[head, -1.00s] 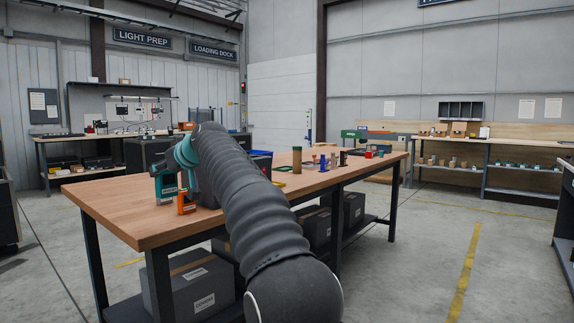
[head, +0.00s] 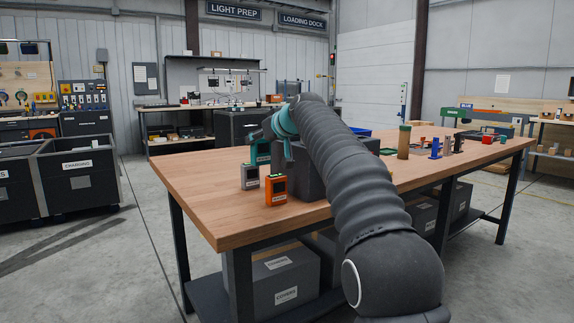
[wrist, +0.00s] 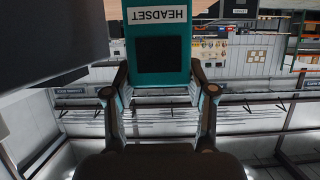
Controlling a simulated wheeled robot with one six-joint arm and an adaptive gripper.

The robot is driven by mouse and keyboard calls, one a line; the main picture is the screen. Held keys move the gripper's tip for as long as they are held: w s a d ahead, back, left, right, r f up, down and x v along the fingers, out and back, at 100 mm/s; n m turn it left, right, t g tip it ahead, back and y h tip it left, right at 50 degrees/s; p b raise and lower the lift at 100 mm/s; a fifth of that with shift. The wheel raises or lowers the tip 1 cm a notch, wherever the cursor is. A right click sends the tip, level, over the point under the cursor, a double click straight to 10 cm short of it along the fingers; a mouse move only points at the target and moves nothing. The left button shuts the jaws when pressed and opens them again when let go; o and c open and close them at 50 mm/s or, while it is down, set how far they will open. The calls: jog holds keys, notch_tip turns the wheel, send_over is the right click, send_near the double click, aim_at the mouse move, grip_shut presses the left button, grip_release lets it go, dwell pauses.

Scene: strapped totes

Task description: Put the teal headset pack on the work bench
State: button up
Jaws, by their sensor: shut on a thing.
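The teal headset pack (wrist: 160,45) is between the two fingers of my gripper (wrist: 160,95) in the wrist view, with its HEADSET label and dark panel facing the camera. My gripper is shut on it. In the head view the teal pack (head: 263,152) shows above the left part of the work bench (head: 200,185), partly hidden behind a grey pack (head: 250,176). I cannot tell whether its bottom touches the bench top. My gripper (head: 262,138) is partly covered by my own arm in the head view.
An orange pack (head: 276,190) stands beside the grey pack near the bench's front edge. A dark box (head: 312,180) stands on the bench right of them, partly behind my arm. A brown-green cylinder (head: 404,143) and small items stand farther right. The bench's left end is bare.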

jog(key=shift+f+b, duration=0.65)
jog(key=shift+f, duration=3.75)
jog(key=shift+f, duration=0.2)
jog(key=o, duration=1.4)
jog(key=shift+r, duration=0.15)
jog(key=b+v, duration=0.2)
jog(key=v, duration=1)
jog(key=shift+d, duration=0.1)
